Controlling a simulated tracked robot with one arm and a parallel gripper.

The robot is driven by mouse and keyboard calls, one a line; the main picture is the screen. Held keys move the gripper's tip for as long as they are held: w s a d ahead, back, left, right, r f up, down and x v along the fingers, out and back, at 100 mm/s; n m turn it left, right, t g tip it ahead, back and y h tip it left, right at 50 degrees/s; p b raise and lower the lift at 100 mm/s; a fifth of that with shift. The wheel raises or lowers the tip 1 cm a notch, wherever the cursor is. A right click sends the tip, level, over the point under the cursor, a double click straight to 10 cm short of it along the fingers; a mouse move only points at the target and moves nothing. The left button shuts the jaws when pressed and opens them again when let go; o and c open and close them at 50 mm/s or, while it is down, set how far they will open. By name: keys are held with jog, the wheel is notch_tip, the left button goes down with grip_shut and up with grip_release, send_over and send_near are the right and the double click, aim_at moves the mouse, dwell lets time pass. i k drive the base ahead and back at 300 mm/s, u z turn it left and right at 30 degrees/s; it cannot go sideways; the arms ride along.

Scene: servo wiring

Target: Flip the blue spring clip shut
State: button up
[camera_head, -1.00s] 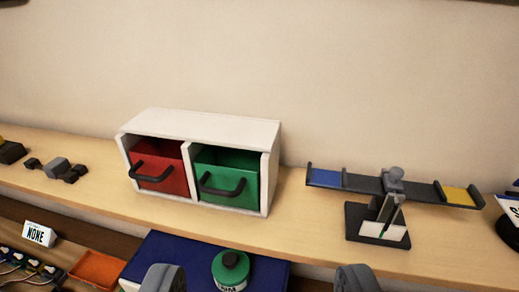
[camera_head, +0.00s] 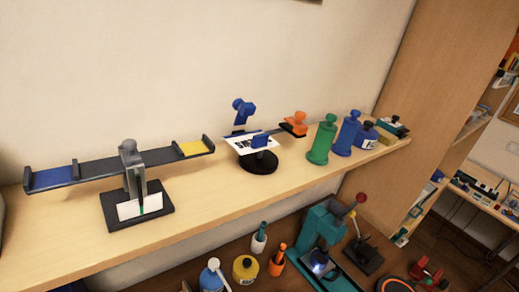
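A blue part (camera_head: 242,110) stands up behind a white card (camera_head: 243,147) with dark print, on the wooden shelf. A smaller blue piece (camera_head: 261,141) sits at the card, above a round black base (camera_head: 258,163). These may belong to the blue spring clip, but at this size I cannot tell for sure, nor whether it is open or shut. My gripper is not in view.
A balance (camera_head: 132,170) with blue and yellow ends stands left on the shelf (camera_head: 215,210). An orange knob (camera_head: 298,118), a green bottle (camera_head: 322,142) and blue bottles (camera_head: 348,132) stand to the right. Below are bottles and a teal press (camera_head: 322,228).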

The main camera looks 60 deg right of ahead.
aim_at(245, 109)
jog(key=u, duration=0.95)
jog(key=k, duration=1.1)
jog(key=z, duration=1.4)
jog(key=i, duration=1.05)
